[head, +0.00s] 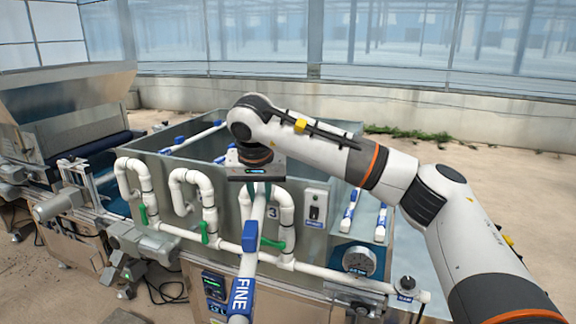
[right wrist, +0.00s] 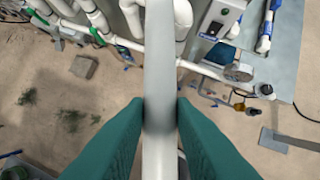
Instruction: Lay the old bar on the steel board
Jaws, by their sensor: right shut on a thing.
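My right gripper (head: 262,186) is in front of the steel tank and shut on a white bar. The bar (head: 257,213) has a blue band and a blue label reading FINE, and slopes down toward the bottom edge of the head view. In the right wrist view my green fingers (right wrist: 162,108) pinch the grey-white bar (right wrist: 159,60) from both sides, with the floor far below. A flat steel board (head: 366,224) is right of the tank, with white bars with blue parts on it. It also shows at the upper right of the wrist view (right wrist: 287,62). My left gripper is out of view.
The open steel tank (head: 300,222) carries white looped pipes (head: 195,195) with green valve levers. A gauge (head: 358,260) and a switch box (head: 315,207) are near the board. A machine with a hopper (head: 65,95) stands at left. Floor at the right is clear.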

